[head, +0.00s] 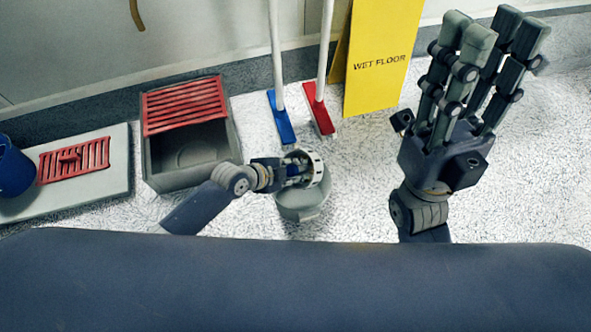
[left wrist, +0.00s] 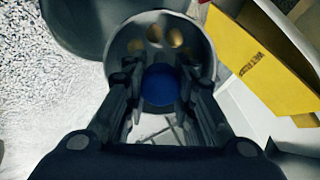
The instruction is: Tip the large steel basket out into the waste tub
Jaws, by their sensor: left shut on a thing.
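The steel basket (head: 317,167), a pale round vessel with holes in its wall, is in my left gripper (head: 298,172), whose fingers are shut on it. It is tilted and sits over the grey waste tub (head: 303,208), partly overlapping it in the head view. In the left wrist view the basket (left wrist: 187,38) is beyond the fingers (left wrist: 160,75), with a round blue patch inside; I cannot tell what that is. A grey rounded body, perhaps the tub, shows at the upper left there. My right gripper (head: 487,40) is open and empty, fingers pointing up, well to the right.
A grey bin (head: 187,185) with a red slatted grate (head: 185,104) stands left. Further left are a pale board with a red grate (head: 74,160) and a blue bucket (head: 12,168). Blue (head: 281,118) and red (head: 319,110) squeegees and a yellow sign (head: 378,60) stand behind. Floor right of the tub is clear.

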